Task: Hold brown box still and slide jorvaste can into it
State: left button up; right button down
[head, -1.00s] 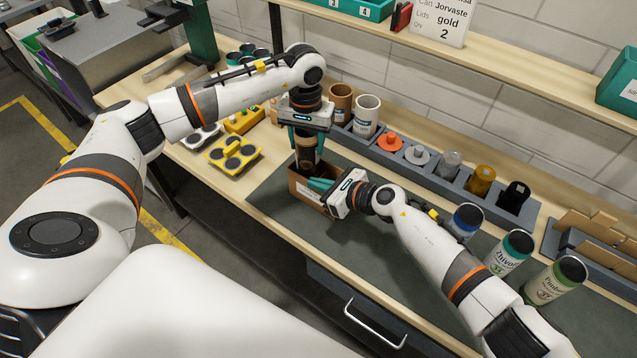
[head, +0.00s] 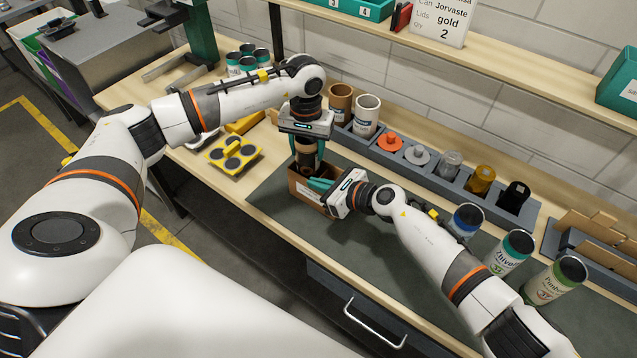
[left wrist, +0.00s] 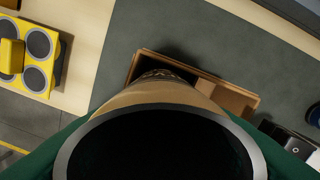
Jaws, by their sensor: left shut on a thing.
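My left gripper (head: 307,150) is shut on a tan-brown can (head: 306,157), taken to be the jorvaste can, and points down over the brown box (head: 303,193). The can looks upright, its lower end at the box opening. In the left wrist view the can (left wrist: 160,96) shows its dark top and silver rim between green fingers, with the box (left wrist: 238,98) below. The can's bottom is hidden. My right gripper (head: 321,184) is at the right side of the box, its teal fingers at the wall; how far they are closed is unclear.
A yellow holder with dark round tops (head: 234,154) lies left of the box. A grey rack (head: 400,154) with cups and lids runs behind. Several labelled cans (head: 508,254) stand at the right. The dark mat (head: 370,255) in front is clear.

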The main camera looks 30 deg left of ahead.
pick_arm(q)
jog(key=o, duration=1)
jog(key=shift+o, duration=0.2)
jog(key=shift+r, duration=0.1)
notch_tip(320, 180, up, 12)
jog(key=shift+f, duration=0.1)
pick_arm(e)
jog(key=c, duration=1.6)
grip_release()
jog(key=shift+o, duration=0.2)
jog(key=shift+d, duration=0.1)
jog(key=v, duration=1.2)
